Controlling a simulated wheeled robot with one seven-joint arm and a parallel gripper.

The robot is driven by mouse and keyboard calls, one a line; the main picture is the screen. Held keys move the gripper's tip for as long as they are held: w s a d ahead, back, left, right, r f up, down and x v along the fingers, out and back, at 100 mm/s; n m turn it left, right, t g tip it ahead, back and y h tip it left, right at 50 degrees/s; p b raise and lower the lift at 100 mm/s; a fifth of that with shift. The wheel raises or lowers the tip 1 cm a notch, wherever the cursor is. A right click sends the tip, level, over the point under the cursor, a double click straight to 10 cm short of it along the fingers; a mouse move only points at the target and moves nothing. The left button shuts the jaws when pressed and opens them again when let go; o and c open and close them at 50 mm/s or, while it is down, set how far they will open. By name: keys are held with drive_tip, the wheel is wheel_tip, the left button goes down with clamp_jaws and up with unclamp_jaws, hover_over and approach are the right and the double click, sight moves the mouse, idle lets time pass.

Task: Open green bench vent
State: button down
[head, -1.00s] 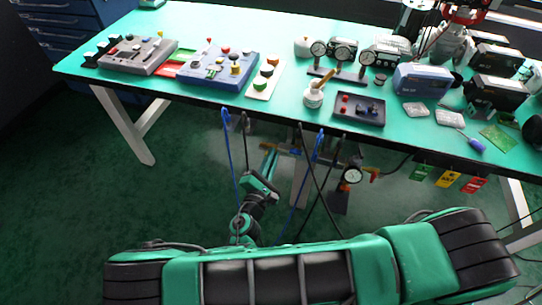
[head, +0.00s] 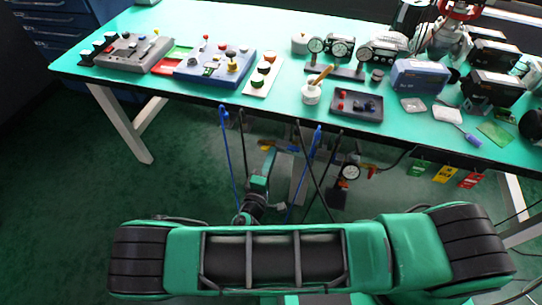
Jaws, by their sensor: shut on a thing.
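The green-topped bench (head: 285,75) spans the view. Beneath its front edge, a pipe assembly with a round pressure gauge (head: 350,171) hangs in shadow. An orange-yellow lever (head: 265,146) shows at the assembly's left end and a red lever (head: 369,168) at its right. My gripper (head: 275,162) is under the bench near the assembly's left end, small and partly behind the hanging cords. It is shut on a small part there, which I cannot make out. I cannot pick out a green vent handle for certain.
Blue cords (head: 227,155) and black cords hang from the bench edge around my arm. Control boxes, gauges and a small tray (head: 355,105) stand on top. The floor at left is clear.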

drive_tip(key=shift+s+f, duration=0.15)
drive_tip(key=shift+f, duration=0.1)
drive_tip(key=c, duration=1.9)
unclamp_jaws()
drive_tip(key=shift+o, duration=0.2)
drive_tip(key=shift+r, duration=0.1)
drive_tip(key=v, duration=1)
drive_tip(key=shift+s, duration=0.3)
drive_tip(key=shift+a, duration=0.15)
